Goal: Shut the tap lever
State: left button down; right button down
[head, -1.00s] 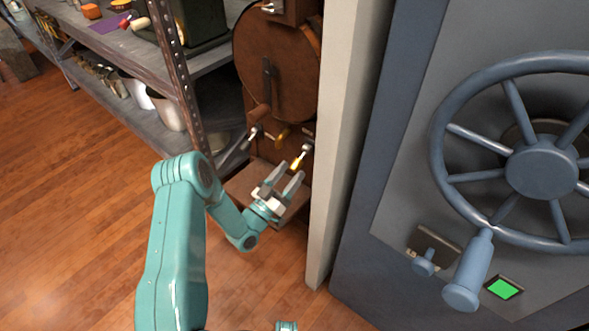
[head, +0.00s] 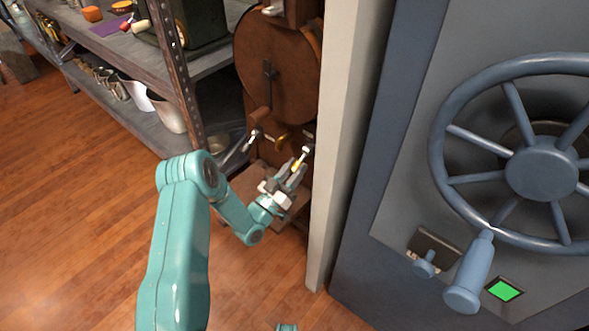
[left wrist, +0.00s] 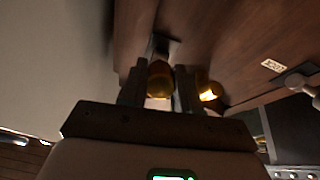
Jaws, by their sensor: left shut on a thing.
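The tap lever (head: 297,164) is a small amber-yellow handle on a metal stem, low on the front of a brown wooden machine (head: 285,85). My left gripper (head: 290,175) is at the lever, shut on it. In the left wrist view the amber lever (left wrist: 160,78) sits between the two dark fingers of my left gripper (left wrist: 159,95). A brass piece (head: 282,141) is fixed just left of the lever; a second brass-coloured part (left wrist: 208,92) shows right of the fingers in the wrist view. My fingers partly hide the lever.
A pale post (head: 340,140) stands close to the right of the machine. Beyond it is a blue-grey safe door with a spoked wheel (head: 540,170). A metal shelf upright (head: 180,75) and loaded shelves stand at left. Wooden floor (head: 80,220) is clear at lower left.

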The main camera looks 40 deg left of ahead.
aim_at(305, 154)
pick_arm(q)
jog(key=shift+s+r+g+p, duration=0.1)
jog(key=shift+r+g+p, duration=0.35)
jog(key=shift+p, duration=0.25)
jog(key=r+g+p, duration=0.1)
jog(key=g+p, duration=0.1)
jog(key=p, duration=0.1)
jog(key=r+g+p, duration=0.1)
jog(key=g+p, duration=0.1)
jog(key=r+g+p, duration=0.2)
jog(key=p, duration=0.1)
jog(key=shift+s+g+y+p, duration=0.2)
jog(key=shift+g+y+p, duration=0.1)
jog(key=shift+y, duration=0.1)
jog(key=shift+w+r+g+p, duration=0.15)
jog(key=shift+r+g+p, duration=0.25)
jog(key=shift+g+p, duration=0.55)
jog(key=shift+w+r+g+p, duration=0.1)
jog(key=shift+r+g+p, duration=0.1)
jog(key=shift+g+p, duration=0.45)
jog(key=shift+g, duration=0.25)
jog(key=c, duration=0.8)
grip_release()
jog(key=shift+w, duration=0.1)
